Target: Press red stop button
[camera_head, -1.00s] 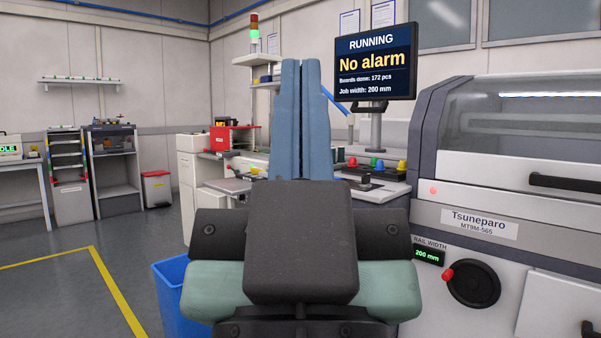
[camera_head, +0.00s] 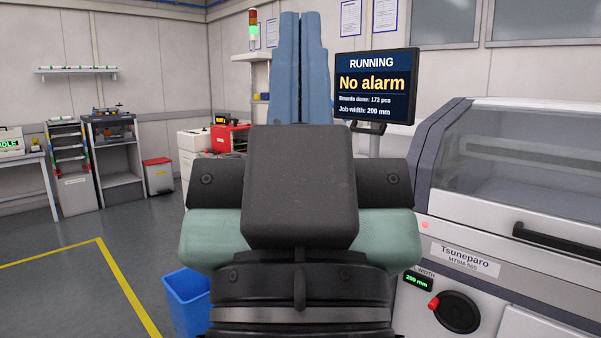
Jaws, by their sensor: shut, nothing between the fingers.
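My gripper (camera_head: 302,18) points up and away from me in the centre of the view, its two long blue fingers pressed together with nothing between them. No red stop button shows at this moment. The control panel with coloured buttons by the machine is hidden behind my dark wrist and arm. The monitor (camera_head: 376,85) just right of my fingers reads "RUNNING" and "No alarm". A signal tower (camera_head: 252,30) left of my fingers is lit green.
The Tsuneparo machine (camera_head: 470,262) fills the right side, with a red-handled hand wheel (camera_head: 457,312). A blue bin (camera_head: 188,303) stands on the floor left of my arm. A shelf trolley (camera_head: 117,165) and red-lidded bin (camera_head: 158,178) stand further left. Floor at left is clear.

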